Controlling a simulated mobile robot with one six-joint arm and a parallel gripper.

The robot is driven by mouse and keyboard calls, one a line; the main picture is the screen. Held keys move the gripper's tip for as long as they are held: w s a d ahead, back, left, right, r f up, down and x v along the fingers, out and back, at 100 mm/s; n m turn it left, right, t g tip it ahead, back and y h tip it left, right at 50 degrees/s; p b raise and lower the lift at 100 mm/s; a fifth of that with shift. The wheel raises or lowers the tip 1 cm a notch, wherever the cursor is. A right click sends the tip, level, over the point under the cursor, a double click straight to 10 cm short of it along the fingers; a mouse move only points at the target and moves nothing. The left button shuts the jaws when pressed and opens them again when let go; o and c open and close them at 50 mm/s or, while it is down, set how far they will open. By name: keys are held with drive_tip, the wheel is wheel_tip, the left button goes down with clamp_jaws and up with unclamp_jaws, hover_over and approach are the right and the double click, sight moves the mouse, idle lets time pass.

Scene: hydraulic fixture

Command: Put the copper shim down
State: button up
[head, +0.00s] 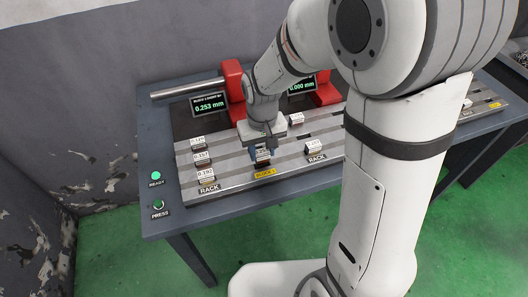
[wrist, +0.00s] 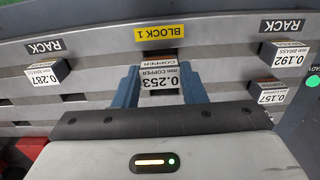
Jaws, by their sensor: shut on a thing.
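The copper shim, a small block with a white label reading 0.253 mm COPPER, shows in the wrist view (wrist: 159,77) between my blue fingers. My gripper (head: 263,154) is shut on it. In the head view the shim (head: 263,158) is mostly hidden between the fingers, just behind the yellow BLOCK 1 label (head: 264,173) on the stepped metal plate (head: 230,184). In the wrist view a dark slot lies between the shim and the BLOCK 1 label (wrist: 162,33). I cannot tell whether the shim touches the plate.
Labelled shims stand in the racks on both sides: 0.192 brass (wrist: 284,54), 0.157 (wrist: 267,91) and 0.287 brass (wrist: 47,72). A display (head: 208,105) reads 0.253 mm. Red fixtures (head: 233,88) stand behind the plate. A green READY lamp (head: 156,175) is at the left.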

drive_tip(key=shift+f, duration=0.75)
drive_tip(key=shift+f+b, duration=0.4)
drive_tip(key=shift+f, duration=0.05)
drive_tip(key=o, duration=1)
drive_tip(key=shift+r, duration=0.1)
